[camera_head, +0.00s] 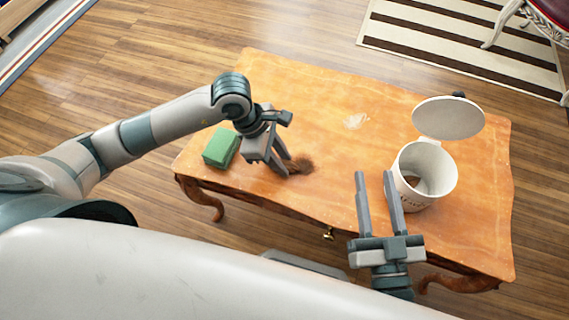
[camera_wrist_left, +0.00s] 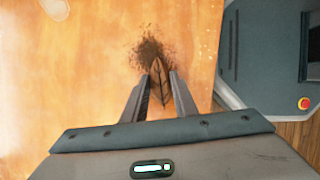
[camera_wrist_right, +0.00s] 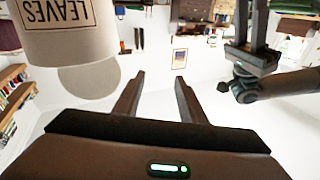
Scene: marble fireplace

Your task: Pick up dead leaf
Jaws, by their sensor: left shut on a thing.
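The dead leaf (camera_wrist_left: 158,82) is brown and pointed, lying between the fingers of my left gripper (camera_wrist_left: 159,88) above a dark dirt patch on the table. In the head view my left gripper (camera_head: 289,170) reaches down to the tabletop there and is shut on the leaf, which is mostly hidden by the fingers. My right gripper (camera_head: 375,174) is open and empty, just left of the white bin; it also shows open in the right wrist view (camera_wrist_right: 160,76). The white bin (camera_head: 408,198) stands on the table's right part, with its lid (camera_head: 448,117) raised. The right wrist view shows its "LEAVES" label (camera_wrist_right: 57,15).
The wooden table (camera_head: 330,95) holds a green block (camera_head: 221,148) left of my left gripper. The brown dirt patch (camera_head: 305,164) lies at the left fingertips.

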